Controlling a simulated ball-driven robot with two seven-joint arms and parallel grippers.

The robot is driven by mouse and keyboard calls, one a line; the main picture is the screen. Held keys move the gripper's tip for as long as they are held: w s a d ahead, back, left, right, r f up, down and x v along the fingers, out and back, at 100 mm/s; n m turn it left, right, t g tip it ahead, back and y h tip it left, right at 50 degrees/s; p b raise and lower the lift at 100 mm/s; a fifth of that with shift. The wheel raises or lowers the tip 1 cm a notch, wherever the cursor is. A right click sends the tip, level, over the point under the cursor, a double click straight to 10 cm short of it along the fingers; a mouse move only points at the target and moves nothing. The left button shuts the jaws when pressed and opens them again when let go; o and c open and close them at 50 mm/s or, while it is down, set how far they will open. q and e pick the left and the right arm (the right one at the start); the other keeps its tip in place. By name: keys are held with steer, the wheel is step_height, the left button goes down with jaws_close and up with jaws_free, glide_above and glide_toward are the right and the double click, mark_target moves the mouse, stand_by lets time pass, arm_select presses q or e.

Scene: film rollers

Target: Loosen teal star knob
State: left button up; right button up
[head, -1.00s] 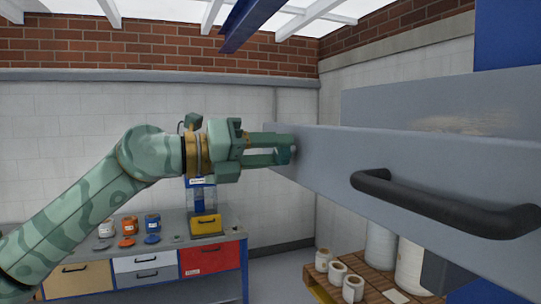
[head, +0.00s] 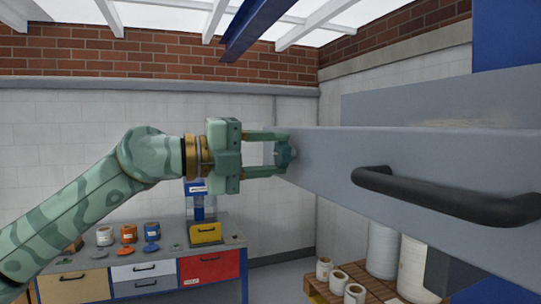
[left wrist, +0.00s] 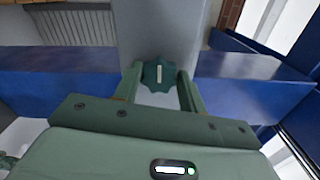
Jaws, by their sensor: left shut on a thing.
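In the left wrist view the fingers (left wrist: 158,80) lie on either side of the knob. The knob's far side is hidden. My right gripper is not in view.
A black bar handle (head: 445,197) sticks out from the grey panel at right. A workbench (head: 150,262) with coloured drawers, small pots and a yellow box (head: 205,233) stands behind at lower left. White rolls (head: 384,248) stand on a wooden pallet at lower right.

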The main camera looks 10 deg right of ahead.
arm_select(q)
steer(key=shift+a+r, duration=0.1)
steer(key=shift+r, duration=0.1)
steer(key=o, duration=1)
steer(key=shift+w, duration=0.1)
steer(key=shift+f, duration=0.15)
steer(key=shift+a+f, duration=0.1)
steer(key=shift+a, duration=0.25)
steer(key=s+a+b, duration=0.1)
steer(key=a, duration=0.4)
steer(key=s+a+b, duration=0.1)
steer(key=a+b, duration=0.1)
steer(key=a, duration=0.3)
steer(key=s+a+b, duration=0.1)
steer(key=a+b, duration=0.1)
steer(key=a, duration=0.3)
steer(key=shift+a, duration=0.15)
